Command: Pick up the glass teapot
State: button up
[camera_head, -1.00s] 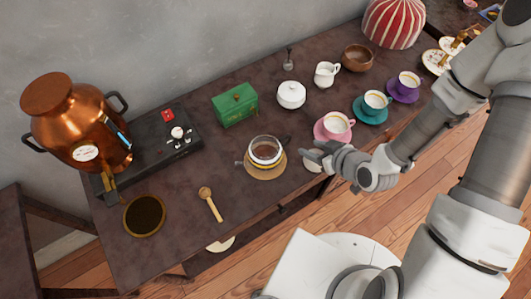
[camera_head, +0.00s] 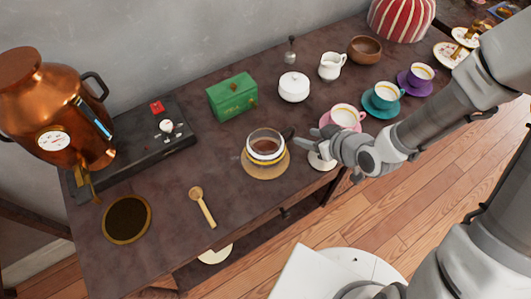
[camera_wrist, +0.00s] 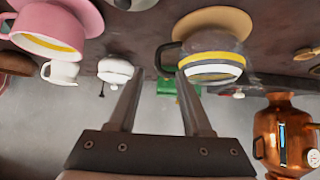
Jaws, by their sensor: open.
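The glass teapot (camera_head: 266,148) holds brown liquid and has white and yellow bands. It stands upright on a round tan mat (camera_head: 262,175) near the table's front edge. Its dark handle (camera_head: 288,134) points right, toward my gripper (camera_head: 313,148), which is just right of the teapot and apart from it. In the wrist view, which is upside down, the two fingers of my gripper (camera_wrist: 160,82) are spread and empty. The teapot (camera_wrist: 210,62) is ahead and to the right there, with its black handle (camera_wrist: 168,57) beyond the gap between the fingers.
A pink cup (camera_head: 345,117) stands close behind my gripper, with teal (camera_head: 386,95) and purple (camera_head: 420,76) cups beyond. A white lidded bowl (camera_head: 294,88) and green box (camera_head: 232,97) stand behind the teapot. A wooden spoon (camera_head: 203,208) lies left; the table between is clear.

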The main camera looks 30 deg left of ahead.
aim_at(288, 130)
jog(key=shift+b+x, duration=1.3)
jog(key=shift+b, duration=0.4)
jog(key=x, duration=0.3)
jog(key=b+x, duration=0.1)
jog(key=x, duration=0.2)
jog(key=b+x, duration=0.1)
jog(key=x, duration=0.2)
jog(key=shift+w, duration=0.3)
grip_shut()
